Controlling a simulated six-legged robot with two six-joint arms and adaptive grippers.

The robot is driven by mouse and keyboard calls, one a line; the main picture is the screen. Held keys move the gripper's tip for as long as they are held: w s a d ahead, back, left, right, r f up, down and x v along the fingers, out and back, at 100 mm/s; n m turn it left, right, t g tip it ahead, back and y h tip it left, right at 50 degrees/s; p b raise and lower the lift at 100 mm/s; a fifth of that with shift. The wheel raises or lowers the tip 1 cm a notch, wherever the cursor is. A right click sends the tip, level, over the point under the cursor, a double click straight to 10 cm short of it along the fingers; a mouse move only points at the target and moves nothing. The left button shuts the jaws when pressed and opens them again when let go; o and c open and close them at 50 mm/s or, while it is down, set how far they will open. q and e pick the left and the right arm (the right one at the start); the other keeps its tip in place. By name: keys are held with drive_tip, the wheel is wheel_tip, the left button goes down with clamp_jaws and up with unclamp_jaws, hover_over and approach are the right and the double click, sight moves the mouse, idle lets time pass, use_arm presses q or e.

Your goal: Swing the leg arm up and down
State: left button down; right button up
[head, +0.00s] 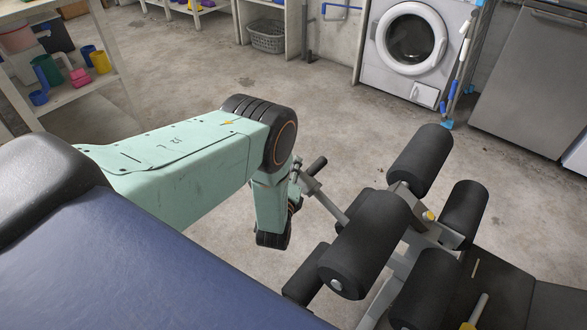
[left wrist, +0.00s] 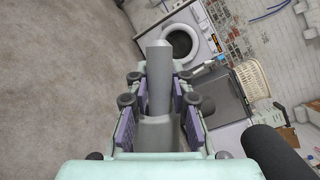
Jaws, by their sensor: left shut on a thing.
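The leg arm (head: 327,202) is a grey metal bar on the bench machine at the lower right, with a short black grip near its upper end. Thick black foam rollers (head: 365,245) sit beside it. My left arm reaches over from the left, and its gripper (head: 297,172) is small and partly hidden at the bar's upper end. In the left wrist view my left gripper (left wrist: 160,118) has its purple-padded fingers on both sides of a grey bar (left wrist: 158,80) and is shut on it. My right gripper is not in view.
A blue padded surface (head: 150,260) fills the lower left. A washing machine (head: 410,45) and a grey appliance (head: 530,80) stand at the back. A shelf (head: 85,95) with coloured cups is at left. Concrete floor between them is clear.

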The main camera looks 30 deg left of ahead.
use_arm(q)
drive_tip(key=c, duration=1.6)
unclamp_jaws()
drive_tip(key=shift+w+a+r, duration=0.1)
drive_tip(key=shift+w+r, duration=0.1)
drive_tip(key=shift+r, duration=0.15)
drive_tip(key=o, duration=0.4)
drive_tip(key=shift+s+f, duration=0.15)
drive_tip(key=shift+f, duration=0.05)
drive_tip(key=shift+o, duration=0.2)
drive_tip(key=v, duration=1.2)
